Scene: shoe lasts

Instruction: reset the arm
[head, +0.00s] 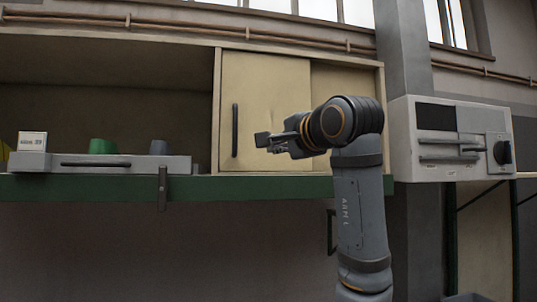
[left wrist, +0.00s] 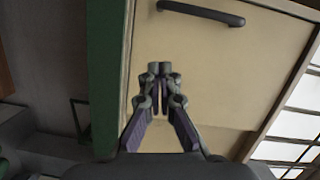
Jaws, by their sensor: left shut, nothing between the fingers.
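My left arm (head: 359,200) stands upright in front of the cabinet, its wrist bent toward the left of the head view. My left gripper (head: 268,140) points left in front of the pale sliding door (head: 262,90), below the door's top and right of its black handle (head: 235,130). In the left wrist view the fingertips (left wrist: 160,70) are together with nothing between them. The door (left wrist: 215,65) fills the middle there, and its handle (left wrist: 200,13) lies beyond the tips. My right gripper is in neither view.
A green-edged counter (head: 100,188) runs below the cabinet. On its left are a grey tray (head: 125,165), a small white box (head: 32,142), a green item (head: 102,146) and a grey item (head: 158,147). A white machine (head: 437,160) with a knob stands at the right.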

